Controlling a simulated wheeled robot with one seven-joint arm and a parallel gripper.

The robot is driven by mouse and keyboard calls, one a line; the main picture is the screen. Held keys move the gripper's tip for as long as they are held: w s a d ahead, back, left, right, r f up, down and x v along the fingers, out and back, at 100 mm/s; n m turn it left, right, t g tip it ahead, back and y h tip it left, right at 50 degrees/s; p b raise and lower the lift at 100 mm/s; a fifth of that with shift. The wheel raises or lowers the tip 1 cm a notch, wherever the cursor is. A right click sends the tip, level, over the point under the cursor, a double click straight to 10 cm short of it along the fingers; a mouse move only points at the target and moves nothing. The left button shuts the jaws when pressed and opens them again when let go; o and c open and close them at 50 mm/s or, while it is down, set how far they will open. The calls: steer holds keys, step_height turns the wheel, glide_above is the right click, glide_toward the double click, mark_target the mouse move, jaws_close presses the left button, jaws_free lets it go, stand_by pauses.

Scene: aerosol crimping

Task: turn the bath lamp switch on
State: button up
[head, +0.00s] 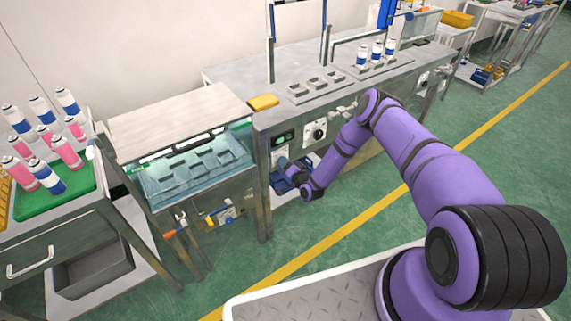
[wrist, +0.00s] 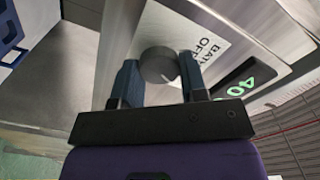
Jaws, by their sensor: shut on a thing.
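The bath lamp switch is a round dark knob (wrist: 159,64) on a metal panel in the wrist view. A white label plate (wrist: 200,40) beside it shows letters reading "BAT" and "OFF", partly cut off by the knob and my fingers. My gripper (wrist: 160,80) has its two blue-grey fingers on either side of the knob and is shut on it. In the head view my gripper (head: 284,165) is at the front of the bench, left of the dial panel, and the knob is hidden there behind the gripper.
A green-lit display (wrist: 238,86) is right of the knob. In the head view a water bath (head: 190,165) stands left of my gripper. A white dial panel (head: 314,132) is just right of it. A green tray (head: 60,205) with several cans is at far left.

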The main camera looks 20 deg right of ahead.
steer(key=shift+s+f+m, duration=0.1)
steer(key=shift+m, duration=0.3)
steer(key=o, duration=0.9)
steer(key=v, duration=1)
steer(key=shift+s+d, duration=0.15)
steer(key=shift+s, duration=0.2)
